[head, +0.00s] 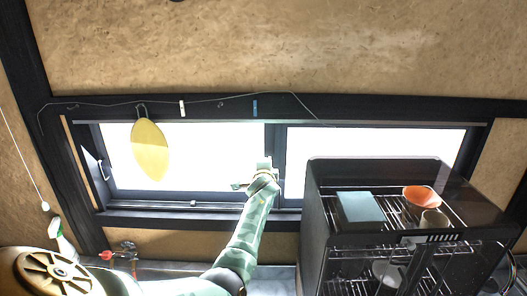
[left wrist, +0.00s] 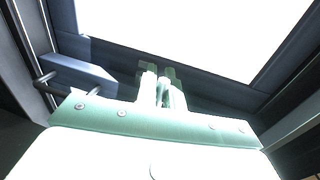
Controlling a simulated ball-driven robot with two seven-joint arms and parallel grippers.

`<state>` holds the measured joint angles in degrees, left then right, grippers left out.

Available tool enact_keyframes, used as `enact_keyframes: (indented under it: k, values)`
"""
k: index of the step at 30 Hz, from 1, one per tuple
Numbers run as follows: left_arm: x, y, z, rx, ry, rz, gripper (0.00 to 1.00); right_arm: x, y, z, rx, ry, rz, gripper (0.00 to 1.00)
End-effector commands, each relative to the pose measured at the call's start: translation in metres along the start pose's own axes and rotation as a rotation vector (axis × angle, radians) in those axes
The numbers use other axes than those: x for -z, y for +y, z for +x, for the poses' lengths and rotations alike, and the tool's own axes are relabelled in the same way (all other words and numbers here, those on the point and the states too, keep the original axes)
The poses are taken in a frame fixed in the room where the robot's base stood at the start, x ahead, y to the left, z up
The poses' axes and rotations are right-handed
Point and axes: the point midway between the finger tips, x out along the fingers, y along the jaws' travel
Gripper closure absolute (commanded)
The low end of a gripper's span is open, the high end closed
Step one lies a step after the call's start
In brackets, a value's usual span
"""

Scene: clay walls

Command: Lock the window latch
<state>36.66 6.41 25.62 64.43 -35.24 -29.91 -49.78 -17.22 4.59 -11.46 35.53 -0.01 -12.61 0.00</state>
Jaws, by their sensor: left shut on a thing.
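The window (head: 192,160) is a dark-framed pair of bright panes, with an upright frame member (head: 277,150) in the middle. My left gripper (head: 264,172) is raised in front of this middle member, its camouflage arm coming up from below. In the left wrist view its pale green fingers (left wrist: 163,90) are close together against the dark frame, shut on a small part between them. That part is mostly hidden by the fingers; it lies where a window latch could be, but I cannot make out its shape or position. My right gripper is not in view.
A black rack cabinet (head: 318,215) stands right of my left arm, with a blue box (head: 361,208) and an orange bowl (head: 421,197) on it. A yellow oval (head: 150,149) hangs before the left pane. A dark curved handle (left wrist: 45,82) shows in the left wrist view.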

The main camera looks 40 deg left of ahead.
Motion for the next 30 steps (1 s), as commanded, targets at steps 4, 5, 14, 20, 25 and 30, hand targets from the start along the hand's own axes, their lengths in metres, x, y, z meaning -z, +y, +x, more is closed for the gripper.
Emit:
enact_keyframes:
  k: [4, 5, 14, 20, 25, 30]
  values:
    - [0.000, -0.011, 0.003, -0.120, 0.000, 0.001, 1.00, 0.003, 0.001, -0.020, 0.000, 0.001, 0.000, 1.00]
    - [0.000, -0.010, 0.004, -0.144, 0.000, 0.000, 1.00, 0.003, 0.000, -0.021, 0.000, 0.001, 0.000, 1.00]
    - [0.000, -0.012, 0.010, -0.321, 0.000, 0.000, 1.00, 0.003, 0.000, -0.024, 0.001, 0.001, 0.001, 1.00]
    - [0.000, -0.013, 0.012, -0.381, 0.000, 0.000, 1.00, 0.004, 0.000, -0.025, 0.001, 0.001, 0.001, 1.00]
    - [0.000, -0.013, 0.013, -0.399, -0.001, 0.000, 1.00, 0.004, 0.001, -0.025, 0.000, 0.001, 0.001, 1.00]
    - [0.000, -0.013, 0.013, -0.401, -0.001, 0.000, 1.00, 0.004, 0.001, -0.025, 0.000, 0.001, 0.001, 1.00]
